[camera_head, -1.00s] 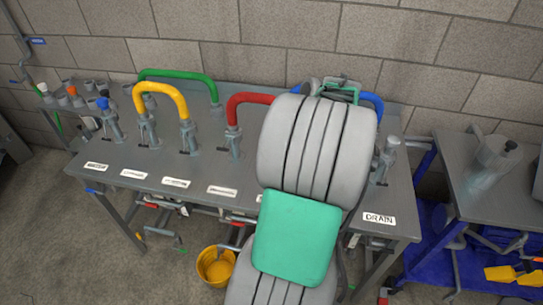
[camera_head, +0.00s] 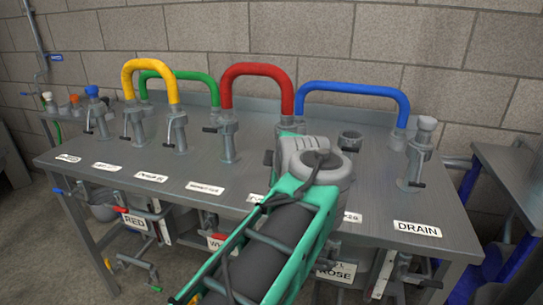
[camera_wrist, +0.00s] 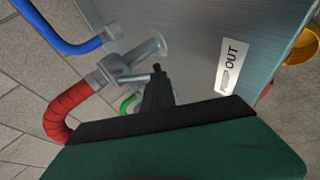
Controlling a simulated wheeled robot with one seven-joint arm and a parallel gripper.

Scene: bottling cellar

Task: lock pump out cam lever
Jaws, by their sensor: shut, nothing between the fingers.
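The red hose (camera_head: 257,70) arches over the bench, and its right end drops behind my wrist in the head view. In the wrist view the red hose (camera_wrist: 68,112) ends in a grey coupling (camera_wrist: 104,78). A thin grey cam lever (camera_wrist: 138,76) sticks out sideways from this coupling toward my fingers. A white label reading OUT (camera_wrist: 231,66) lies on the bench beside it. My gripper (camera_wrist: 157,88) is shut and empty, with its dark fingers close to the lever's end; I cannot tell whether they touch. In the head view my wrist hides the fingers and most of this coupling.
A blue hose (camera_head: 352,88) arches at the right, and yellow (camera_head: 150,73) and green (camera_head: 183,76) hoses stand at the left. The label DRAIN (camera_head: 417,229) marks the right end of the bench. The front strip of bench is mostly clear.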

